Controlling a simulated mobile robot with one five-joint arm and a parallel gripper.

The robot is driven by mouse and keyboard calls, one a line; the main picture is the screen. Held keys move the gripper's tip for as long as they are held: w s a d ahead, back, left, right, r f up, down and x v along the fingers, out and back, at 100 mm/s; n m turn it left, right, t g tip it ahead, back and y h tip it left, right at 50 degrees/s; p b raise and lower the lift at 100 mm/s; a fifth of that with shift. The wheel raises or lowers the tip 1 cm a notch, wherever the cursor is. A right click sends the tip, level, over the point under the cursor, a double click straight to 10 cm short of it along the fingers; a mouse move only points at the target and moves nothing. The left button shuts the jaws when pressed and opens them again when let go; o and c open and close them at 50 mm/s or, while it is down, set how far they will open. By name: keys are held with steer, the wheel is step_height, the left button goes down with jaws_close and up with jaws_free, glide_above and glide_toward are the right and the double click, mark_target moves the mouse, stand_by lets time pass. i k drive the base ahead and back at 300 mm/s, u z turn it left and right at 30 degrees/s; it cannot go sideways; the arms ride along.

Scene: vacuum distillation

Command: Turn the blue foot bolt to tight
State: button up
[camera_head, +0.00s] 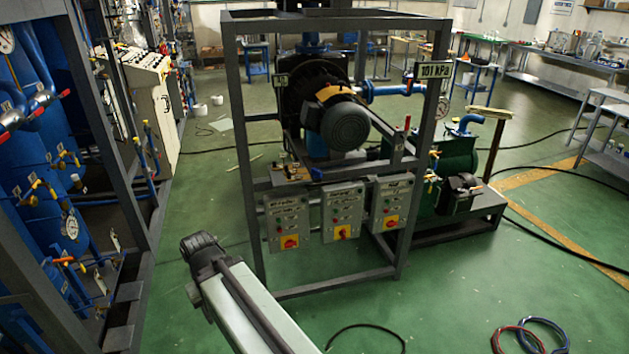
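A grey electric motor (345,126) with a large dark wheel (312,88) behind it sits inside a dark steel frame (246,150). A small blue piece (316,174) shows at the shelf under the motor. It is too small to tell whether it is the blue foot bolt or how far it is turned. My pale arm link reaches up from the bottom edge and ends in a dark joint, in front of and well apart from the motor. I cannot make out gripper fingers there.
Three grey control boxes (342,210) hang on the frame's front below the motor. A green pump unit (465,165) stands to the right. A blue piping rack (30,190) fills the left. Blue and red hoses (545,335) lie at bottom right.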

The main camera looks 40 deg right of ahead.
mark_target(317, 173)
steer(key=z, duration=0.2)
steer(key=i, duration=0.85)
steer(key=u, duration=0.2)
steer(key=k, duration=0.85)
steer(key=z, duration=0.15)
steer(key=i, duration=0.85)
steer(key=u, duration=0.05)
